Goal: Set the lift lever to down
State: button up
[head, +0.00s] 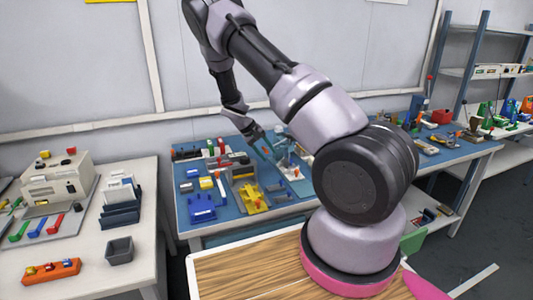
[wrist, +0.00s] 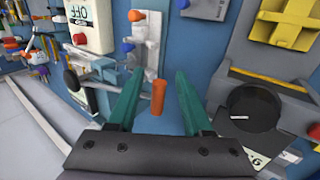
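My gripper (head: 268,147) is over the blue work table in the head view, beside a small grey-white device (head: 289,164). In the wrist view my gripper (wrist: 158,76) is open, with two teal fingers spread apart. An orange cylindrical handle (wrist: 158,97) shows in the gap between the fingers, with space visible on both sides. It looks like a lever grip, but no label on it can be read, so I cannot tell for certain that it is the lift lever. Whether it stands up or down is unclear. A pale metal bracket (wrist: 152,45) is just beyond it.
A white box marked OFF (wrist: 91,22) with a red knob is left of the fingers in the wrist view. A grey fixture with a black disc (wrist: 252,107) is close on the right. Yellow (head: 254,199) and blue (head: 201,207) fixtures crowd the table.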

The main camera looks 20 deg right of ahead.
jog(key=shift+r, duration=0.1)
jog(key=v, duration=1)
jog(key=shift+a+r, duration=0.2)
jog(key=shift+r, duration=0.05)
jog(key=s+a+r+m+t+y, duration=0.1)
jog(key=s+r+m+t+y, duration=0.15)
jog(key=s+r, duration=0.75)
jog(key=s+r+m+t+y, duration=0.1)
jog(key=s+r+y, duration=0.4)
jog(key=r, duration=0.8)
jog(key=s+a+r+t, duration=0.1)
jog(key=s+r, duration=0.3)
jog(key=s, duration=0.5)
jog(key=s+a+r+t, duration=0.2)
jog(key=s+r, duration=0.2)
jog(key=s, duration=0.5)
jog(key=shift+s+a+m+t+y, duration=0.15)
jog(key=shift+a+m+t+y, duration=0.05)
jog(key=shift+m+t+y, duration=0.2)
